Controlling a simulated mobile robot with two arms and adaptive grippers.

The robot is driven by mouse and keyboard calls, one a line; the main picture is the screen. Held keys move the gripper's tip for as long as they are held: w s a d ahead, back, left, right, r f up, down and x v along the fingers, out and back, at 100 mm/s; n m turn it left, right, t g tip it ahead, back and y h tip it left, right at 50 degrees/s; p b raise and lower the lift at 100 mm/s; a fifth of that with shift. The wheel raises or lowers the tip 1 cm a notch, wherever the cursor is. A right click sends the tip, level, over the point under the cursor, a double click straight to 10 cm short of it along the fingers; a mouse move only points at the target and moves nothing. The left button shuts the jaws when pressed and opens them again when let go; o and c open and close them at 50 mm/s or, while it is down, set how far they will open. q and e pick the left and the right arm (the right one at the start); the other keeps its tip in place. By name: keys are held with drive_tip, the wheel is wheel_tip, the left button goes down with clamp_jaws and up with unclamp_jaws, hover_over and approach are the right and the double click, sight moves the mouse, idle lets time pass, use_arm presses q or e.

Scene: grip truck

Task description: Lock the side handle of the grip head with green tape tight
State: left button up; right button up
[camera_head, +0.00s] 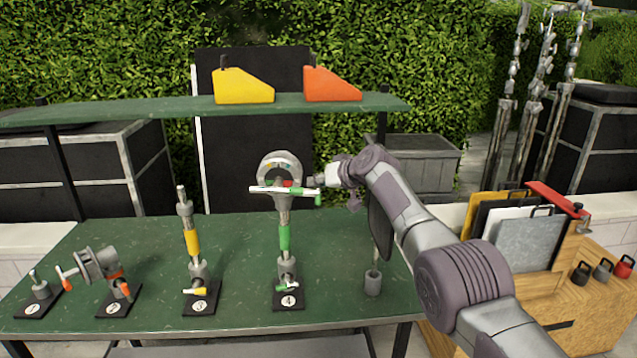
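The grip head with green tape (285,238) stands upright on a black numbered base on the green table. Its round grey head (279,163) is at the top, with a white handle with a green end (285,190) lying across it, nearly level. A small handle with a green end (287,287) sits low on the stand. My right arm comes in from the right, and my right gripper (318,182) is at the right side of the head, close to the handle's green end. Its fingers are small and partly hidden, so I cannot tell contact or opening. My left gripper is out of view.
A yellow-taped stand (192,243) and a grip head with orange tape (98,265) stand to the left. A grey cup-like socket (373,282) is at the right. A green shelf (150,107) with yellow (244,88) and orange (331,86) wedges spans above.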

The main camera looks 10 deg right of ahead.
drive_tip(key=o, duration=0.3)
drive_tip(key=shift+s+d+r, duration=0.2)
drive_tip(key=shift+d+r, duration=0.05)
drive_tip(key=shift+d, duration=0.1)
drive_tip(key=v, duration=1.1)
drive_tip(key=shift+s, duration=0.2)
drive_tip(key=shift+a+f, duration=0.1)
